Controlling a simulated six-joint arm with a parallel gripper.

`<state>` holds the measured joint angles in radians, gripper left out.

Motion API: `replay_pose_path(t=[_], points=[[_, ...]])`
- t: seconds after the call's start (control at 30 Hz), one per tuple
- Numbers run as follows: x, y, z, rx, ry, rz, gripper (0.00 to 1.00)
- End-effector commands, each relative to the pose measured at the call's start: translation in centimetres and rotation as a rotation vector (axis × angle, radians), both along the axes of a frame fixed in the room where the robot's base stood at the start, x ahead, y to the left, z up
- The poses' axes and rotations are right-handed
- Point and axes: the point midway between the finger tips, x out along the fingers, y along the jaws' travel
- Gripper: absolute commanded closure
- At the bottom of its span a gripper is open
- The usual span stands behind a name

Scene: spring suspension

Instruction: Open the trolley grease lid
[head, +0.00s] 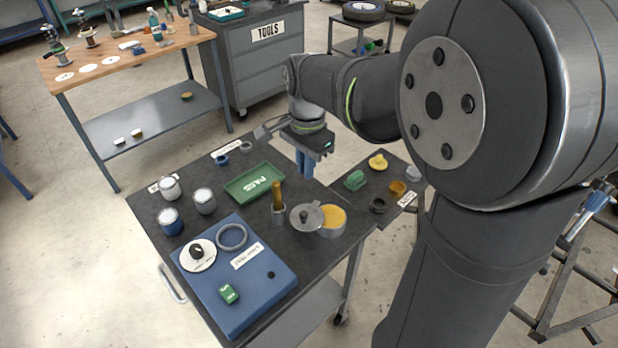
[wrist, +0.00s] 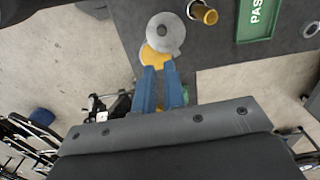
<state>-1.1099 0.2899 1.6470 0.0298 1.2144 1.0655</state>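The grease tin (head: 333,219) stands on the dark trolley top near its right edge, with yellow grease showing. Its grey round lid (head: 305,217), with a dark knob, is off to the left side of the tin and overlaps its rim; I cannot tell whether it is hinged there. In the wrist view the lid (wrist: 166,32) and the yellow grease (wrist: 154,56) lie just beyond my fingertips. My gripper (head: 306,174) is above the trolley, behind the tin and apart from it. Its blue fingers (wrist: 160,68) point down with a narrow empty gap between them.
A green PASS tray (head: 232,187), several small tins and a blue board (head: 215,292) occupy the trolley's left. A side shelf (head: 350,203) with small coloured parts is at the right.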

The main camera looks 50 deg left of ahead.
Motion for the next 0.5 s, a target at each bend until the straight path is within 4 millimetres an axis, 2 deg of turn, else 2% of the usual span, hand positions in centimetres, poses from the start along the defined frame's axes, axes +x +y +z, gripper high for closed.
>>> replay_pose_path(t=[0.3, 0.5], points=[[3.1, -5.9, -5.4, 0.071, 0.33, -0.361, 1.0], [5.2, -9.3, -7.7, 0.192, 0.538, -0.658, 1.0]])
